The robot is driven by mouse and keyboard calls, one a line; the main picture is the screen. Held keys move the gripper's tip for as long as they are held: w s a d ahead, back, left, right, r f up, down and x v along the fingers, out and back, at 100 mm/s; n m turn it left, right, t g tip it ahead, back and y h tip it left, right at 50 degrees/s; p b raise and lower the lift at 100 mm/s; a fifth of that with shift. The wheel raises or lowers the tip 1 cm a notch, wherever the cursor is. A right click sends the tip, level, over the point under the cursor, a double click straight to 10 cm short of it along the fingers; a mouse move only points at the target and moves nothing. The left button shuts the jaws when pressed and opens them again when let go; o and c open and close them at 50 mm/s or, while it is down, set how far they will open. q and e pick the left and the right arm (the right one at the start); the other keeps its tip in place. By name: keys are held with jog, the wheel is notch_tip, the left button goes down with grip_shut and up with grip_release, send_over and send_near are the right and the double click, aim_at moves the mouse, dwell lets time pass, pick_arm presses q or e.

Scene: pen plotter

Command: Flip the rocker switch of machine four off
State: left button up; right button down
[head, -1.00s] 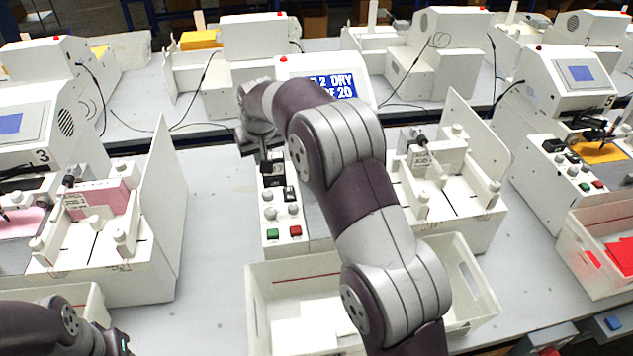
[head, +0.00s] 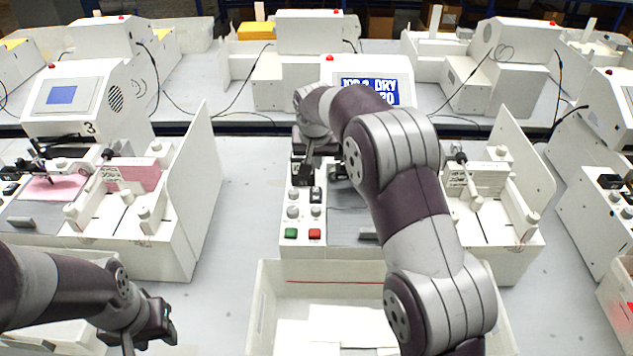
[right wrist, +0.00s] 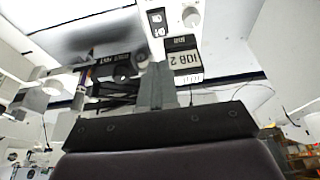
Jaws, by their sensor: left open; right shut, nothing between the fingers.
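The middle machine's display (head: 372,90) is lit and partly reads "JOB 2 DRY"; my right arm covers part of it, and I see no machine number there. Its control panel (head: 303,243) carries a small black rocker switch (head: 316,194), which also shows in the right wrist view (right wrist: 157,22) with white marks. Its on or off position is unclear. My right gripper (head: 306,176) is shut and empty, pointing down by the panel's far end, near a black block with a "JOB 2" label (right wrist: 187,62). My left gripper (head: 150,336) is open and empty at the lower left, far from this panel.
Knobs (head: 293,211), a green button (head: 291,233) and a red button (head: 314,233) sit on the same panel. A white bin (head: 262,305) with paper stands in front. Machine 3 (head: 72,97) stands left, with bare table between.

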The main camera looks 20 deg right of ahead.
jog(key=p, duration=0.3)
send_near(316, 189)
jog(key=x, duration=0.5)
jog(key=shift+w+f, duration=0.2)
jog(key=shift+f, duration=0.6)
